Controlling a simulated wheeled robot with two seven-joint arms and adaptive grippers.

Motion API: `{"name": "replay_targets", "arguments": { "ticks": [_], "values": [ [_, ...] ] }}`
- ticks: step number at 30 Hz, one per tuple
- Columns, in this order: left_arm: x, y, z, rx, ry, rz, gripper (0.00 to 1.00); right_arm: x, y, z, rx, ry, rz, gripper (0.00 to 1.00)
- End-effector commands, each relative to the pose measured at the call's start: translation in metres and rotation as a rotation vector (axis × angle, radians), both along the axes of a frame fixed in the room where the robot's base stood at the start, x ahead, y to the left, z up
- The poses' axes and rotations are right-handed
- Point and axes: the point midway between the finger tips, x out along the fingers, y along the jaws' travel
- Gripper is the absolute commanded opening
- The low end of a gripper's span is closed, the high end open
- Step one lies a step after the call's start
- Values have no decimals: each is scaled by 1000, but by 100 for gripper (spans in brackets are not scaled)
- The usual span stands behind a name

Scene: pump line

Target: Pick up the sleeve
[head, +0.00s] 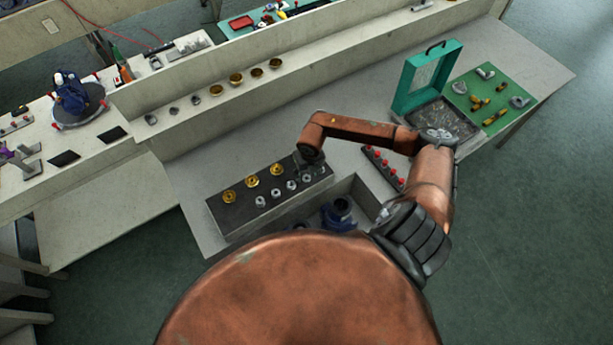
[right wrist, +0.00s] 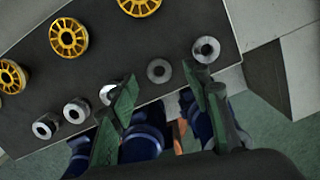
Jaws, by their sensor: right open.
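Several small silver ring-shaped sleeves stand in a row on a dark tray (head: 235,222); one sleeve (head: 260,201) is at the row's near left end. In the right wrist view, a darker grey sleeve (right wrist: 159,70) lies between my right gripper's (right wrist: 160,79) two green fingertips, seen nearly end-on. The fingers are apart and hold nothing. Another sleeve (right wrist: 205,50) is just beyond the right fingertip, and a sleeve (right wrist: 108,94) is partly hidden by the left finger. In the head view, my right gripper (head: 307,163) hangs over the tray. My left gripper is not in view.
Gold wheels (head: 252,181) stand behind the sleeves on the tray. A bin (head: 368,196) with a blue pump part (head: 340,212) adjoins it. A red-knobbed rack (head: 383,168) and an open green case (head: 404,98) are to the right. Bench space left of the case is clear.

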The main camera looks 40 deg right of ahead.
Motion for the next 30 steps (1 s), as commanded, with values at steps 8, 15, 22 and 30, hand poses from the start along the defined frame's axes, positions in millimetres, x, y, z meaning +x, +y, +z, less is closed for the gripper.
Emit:
{"name": "replay_targets", "arguments": {
  "ticks": [8, 15, 22, 30],
  "values": [
    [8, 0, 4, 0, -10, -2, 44, 3, 0, -17, 0, -1, 2, 44],
    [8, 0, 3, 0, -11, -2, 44, 3, 1, -17, 0, -1, 3, 44],
    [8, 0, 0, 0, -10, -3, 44, 3, 1, -19, 0, -1, 3, 44],
    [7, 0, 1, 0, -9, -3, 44, 3, 1, -19, 0, -1, 3, 27]
  ]
}}
